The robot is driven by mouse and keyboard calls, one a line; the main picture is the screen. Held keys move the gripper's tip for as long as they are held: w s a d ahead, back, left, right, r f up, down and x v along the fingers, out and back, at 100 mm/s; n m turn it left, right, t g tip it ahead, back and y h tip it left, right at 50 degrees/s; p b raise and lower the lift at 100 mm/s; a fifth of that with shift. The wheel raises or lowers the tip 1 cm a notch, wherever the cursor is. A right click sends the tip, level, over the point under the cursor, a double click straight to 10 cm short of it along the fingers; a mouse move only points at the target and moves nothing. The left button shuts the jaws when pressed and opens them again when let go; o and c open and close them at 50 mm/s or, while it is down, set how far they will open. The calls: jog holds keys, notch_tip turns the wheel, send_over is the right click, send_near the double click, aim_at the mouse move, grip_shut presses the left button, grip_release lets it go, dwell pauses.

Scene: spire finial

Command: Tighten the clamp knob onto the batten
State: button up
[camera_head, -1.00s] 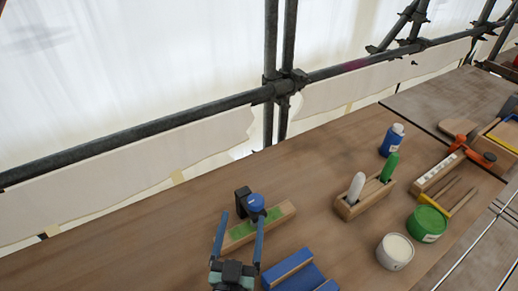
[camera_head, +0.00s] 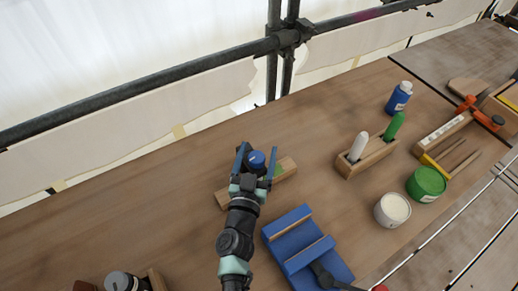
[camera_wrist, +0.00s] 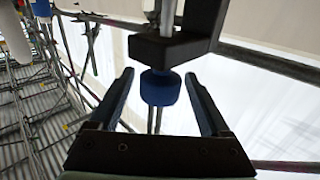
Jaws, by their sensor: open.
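The clamp has a blue knob (camera_head: 256,160) and a dark frame (camera_head: 241,152). It stands at the wooden batten (camera_head: 286,169), which lies on the board and has a green patch on top. In the wrist view the blue knob (camera_wrist: 160,87) sits below the dark clamp body (camera_wrist: 170,47), between the fingers and apart from both. My gripper (camera_head: 255,162) is open, with one finger on each side of the knob; the wrist view shows it too (camera_wrist: 162,95). The gripper hides part of the batten and clamp in the head view.
A blue cradle (camera_head: 300,245) stands just right of my arm. A wooden holder (camera_head: 367,155) with white and green handles, a white tub (camera_head: 392,209), a green tin (camera_head: 426,183) and a blue bottle (camera_head: 399,97) stand further right. Scaffold pipes (camera_head: 200,68) run behind. The board's left is largely clear.

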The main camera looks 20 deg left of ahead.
jog(key=shift+w+a, duration=0.15)
jog(key=shift+w, duration=0.8)
grip_shut()
jog(key=shift+r+m+h+p, duration=0.15)
jog(key=shift+m+h+p, duration=0.2)
jog(key=shift+p, duration=0.3)
